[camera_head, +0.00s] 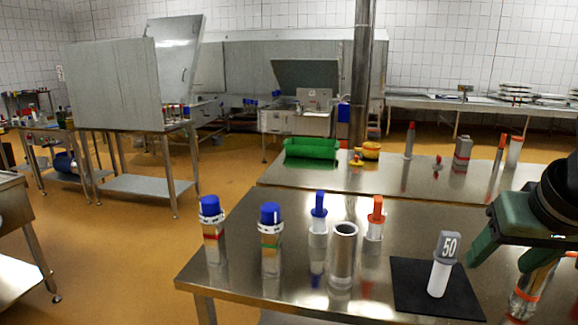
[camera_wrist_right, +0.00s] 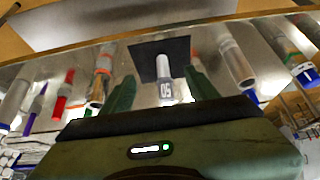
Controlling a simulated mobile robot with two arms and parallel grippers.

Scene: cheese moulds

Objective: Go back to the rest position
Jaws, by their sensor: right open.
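My right gripper (camera_head: 508,255) is at the right edge of the head view, to the right of the black mat and above the steel table. It is open and empty. In the right wrist view its two green fingers (camera_wrist_right: 160,90) stand apart. A white piece with a grey cap marked 50 (camera_head: 440,272) stands upright on the black mat (camera_head: 408,283). It also shows between the fingers in the right wrist view (camera_wrist_right: 165,78), with no contact visible. My left gripper is not in view.
The steel table (camera_head: 240,290) also holds two blue-capped containers (camera_head: 213,228) (camera_head: 270,240), a metal cylinder (camera_head: 343,252), a blue-topped piece (camera_head: 319,212) and a red-topped piece (camera_head: 375,218). A second table behind has a green tray (camera_head: 311,149). Floor is open at left.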

